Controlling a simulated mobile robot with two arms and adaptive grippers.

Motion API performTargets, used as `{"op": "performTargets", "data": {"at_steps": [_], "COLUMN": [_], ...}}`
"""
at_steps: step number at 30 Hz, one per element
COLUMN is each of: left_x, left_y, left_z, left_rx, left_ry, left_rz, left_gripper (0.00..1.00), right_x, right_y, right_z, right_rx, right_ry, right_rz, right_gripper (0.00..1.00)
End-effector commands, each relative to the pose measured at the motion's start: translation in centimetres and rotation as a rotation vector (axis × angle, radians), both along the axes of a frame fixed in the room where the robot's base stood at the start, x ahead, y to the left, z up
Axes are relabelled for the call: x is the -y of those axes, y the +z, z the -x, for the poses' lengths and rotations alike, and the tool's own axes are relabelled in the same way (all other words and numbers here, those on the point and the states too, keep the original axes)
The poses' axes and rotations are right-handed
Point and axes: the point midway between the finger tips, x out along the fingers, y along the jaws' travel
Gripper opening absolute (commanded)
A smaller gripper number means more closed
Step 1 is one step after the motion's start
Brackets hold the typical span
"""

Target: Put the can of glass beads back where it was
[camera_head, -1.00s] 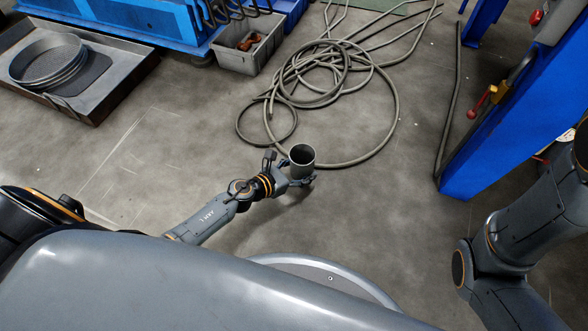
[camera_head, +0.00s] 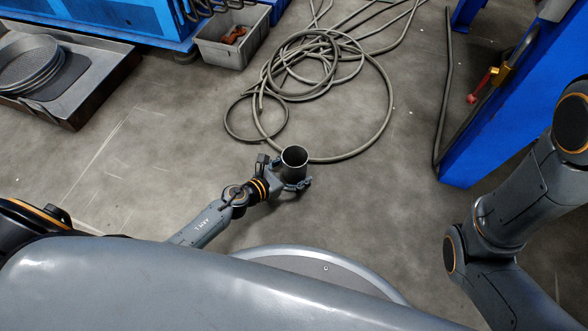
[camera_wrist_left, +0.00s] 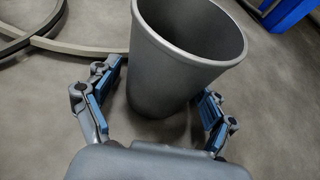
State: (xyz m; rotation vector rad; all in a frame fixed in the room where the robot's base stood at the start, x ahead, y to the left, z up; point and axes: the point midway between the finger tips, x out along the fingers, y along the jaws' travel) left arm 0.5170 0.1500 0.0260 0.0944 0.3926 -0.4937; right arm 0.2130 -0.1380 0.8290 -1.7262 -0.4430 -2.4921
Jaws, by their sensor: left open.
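A grey, open-topped metal can (camera_head: 293,164) is upright at the end of my left arm, near the middle of the head view. My left gripper (camera_head: 296,186) is open, with its fingers on either side of the can's lower part. In the left wrist view the can (camera_wrist_left: 180,70) stands between the blue-padded fingers (camera_wrist_left: 155,108), close to the right pad. A gap shows on the left. No beads show inside, and the can's bottom is partly hidden. My right arm shows at the right edge, but its gripper is out of view.
A coiled grey hose (camera_head: 375,140) lies on the floor just beyond the can. A grey crate (camera_head: 228,50) and a tray with sieves (camera_head: 72,118) are at the back left. A blue post (camera_head: 480,150) stands at right. Floor left of my gripper is clear.

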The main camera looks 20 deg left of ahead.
Motion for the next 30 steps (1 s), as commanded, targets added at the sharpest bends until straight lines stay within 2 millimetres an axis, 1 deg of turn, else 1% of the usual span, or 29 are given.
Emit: {"op": "performTargets", "data": {"at_steps": [4, 7, 11, 18, 21, 25, 30], "left_x": [0.0, 0.0, -1.0, -3.4, -4.1, -4.9, -5.3], "left_y": [0.1, 0.7, 1.3, 3.4, 4.2, 4.7, 5.0], "left_z": [0.0, 0.0, 1.8, 6.1, 7.6, 9.0, 9.7], "left_rx": [0.000, 0.000, -0.004, -0.004, -0.003, -0.002, -0.001], "left_ry": [0.000, 0.000, 0.001, 0.001, 0.001, 0.001, 0.000], "left_rz": [0.000, 0.000, 0.000, 0.000, 0.001, 0.001, 0.000], "left_gripper": [0.83, 0.83, 0.83, 0.83, 0.83, 0.83, 0.83], "right_x": [0.0, 0.0, 0.0, 0.0, 0.0, 0.0, 0.0], "right_y": [0.1, 0.7, 1.3, 2.8, 3.2, 3.5, 3.7], "right_z": [0.0, 0.0, 0.0, 0.0, 0.0, 0.0, 0.0], "right_rx": [0.000, 0.000, 0.000, 0.000, 0.000, 0.000, -0.001], "right_ry": [0.000, -0.001, -0.001, -0.001, -0.001, -0.001, -0.001], "right_rz": [0.000, 0.000, 0.000, 0.000, 0.000, 0.000, 0.000], "right_gripper": [0.40, 0.40, 0.40, 0.40, 0.40, 0.40, 0.40]}}
